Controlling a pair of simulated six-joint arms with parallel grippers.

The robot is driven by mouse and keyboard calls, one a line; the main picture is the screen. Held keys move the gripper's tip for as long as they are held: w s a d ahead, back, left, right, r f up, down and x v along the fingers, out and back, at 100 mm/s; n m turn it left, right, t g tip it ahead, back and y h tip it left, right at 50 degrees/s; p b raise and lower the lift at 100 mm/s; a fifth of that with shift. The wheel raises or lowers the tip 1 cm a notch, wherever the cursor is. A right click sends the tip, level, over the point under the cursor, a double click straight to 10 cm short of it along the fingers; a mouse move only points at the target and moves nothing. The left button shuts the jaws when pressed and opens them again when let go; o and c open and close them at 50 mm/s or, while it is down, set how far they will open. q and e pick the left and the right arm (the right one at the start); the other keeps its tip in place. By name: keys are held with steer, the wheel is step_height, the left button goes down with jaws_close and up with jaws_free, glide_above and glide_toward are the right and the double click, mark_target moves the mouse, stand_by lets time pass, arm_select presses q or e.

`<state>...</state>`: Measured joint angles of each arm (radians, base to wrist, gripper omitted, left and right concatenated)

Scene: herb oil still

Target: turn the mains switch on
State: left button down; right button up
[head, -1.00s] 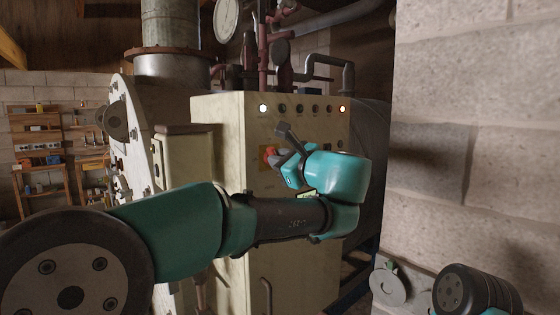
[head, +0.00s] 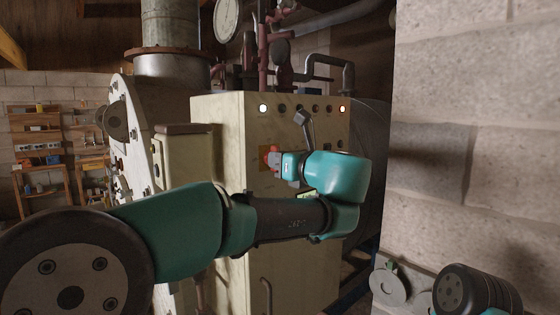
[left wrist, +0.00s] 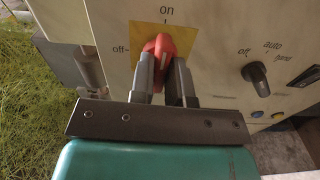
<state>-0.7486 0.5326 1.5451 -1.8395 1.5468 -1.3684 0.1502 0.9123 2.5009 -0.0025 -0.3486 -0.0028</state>
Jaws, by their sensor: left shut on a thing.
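The mains switch has a red handle (left wrist: 160,47) on a yellow plate (left wrist: 184,37), with "on" printed above it and "off" to its left. In the left wrist view the handle stands nearly upright, its top towards "on". My left gripper (left wrist: 163,72) is shut on the handle, one grey finger on each side, hiding its lower part. In the head view the red handle (head: 272,156) shows at the tip of my left gripper (head: 280,160), on the cream cabinet's (head: 225,140) front. My right gripper is out of view.
A black selector knob (left wrist: 256,75) marked "off", "auto" and "hand" sits right of the switch. A lit white lamp (head: 263,108) and a lit orange lamp (head: 342,108) are on the cabinet's upper row. A block wall (head: 475,120) stands at the right.

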arm_select(q)
steer(key=c, duration=1.1)
jaws_free()
steer(key=shift+s+d, duration=0.1)
steer(key=v, duration=1.7)
steer(key=shift+s, duration=0.1)
